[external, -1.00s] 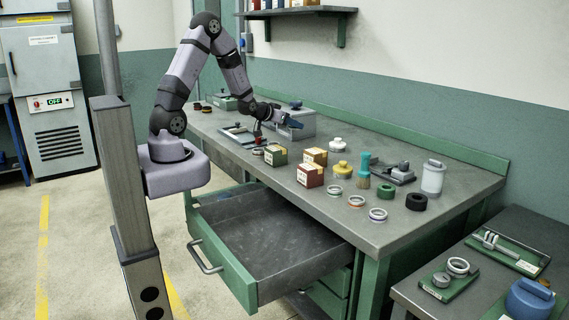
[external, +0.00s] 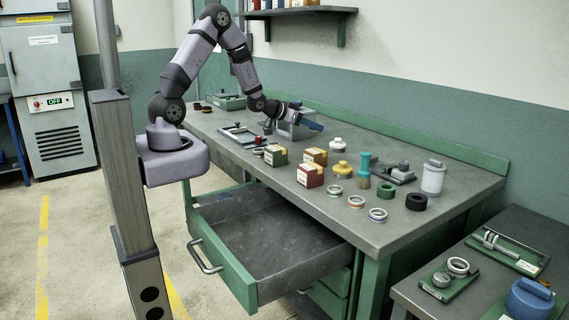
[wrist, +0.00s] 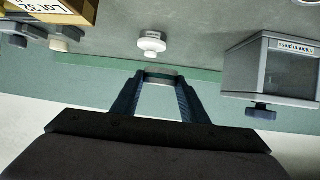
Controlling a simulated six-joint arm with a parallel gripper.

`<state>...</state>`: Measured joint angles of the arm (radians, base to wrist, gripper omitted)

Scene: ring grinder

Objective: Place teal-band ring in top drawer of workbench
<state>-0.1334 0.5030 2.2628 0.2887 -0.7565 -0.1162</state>
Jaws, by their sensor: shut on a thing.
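My gripper (external: 312,125) is above the back of the workbench, with its blue fingers reaching right. The wrist view shows its fingers (wrist: 160,78) shut on a ring (wrist: 160,73), seen edge-on between the tips with a pale grey-green edge. Its band colour is hard to make out, and the ring is too small to tell in the external view. The top drawer (external: 225,262) of the workbench (external: 420,220) is pulled open, in front of and below my gripper. Its visible floor is empty.
Small boxes (external: 311,175), a yellow-topped piece (external: 340,170), a teal-handled brush (external: 364,165) and several rings (external: 356,201) stand on the bench. A grey box (wrist: 270,70) is close to my gripper, on the right in the wrist view. The space above the drawer is clear.

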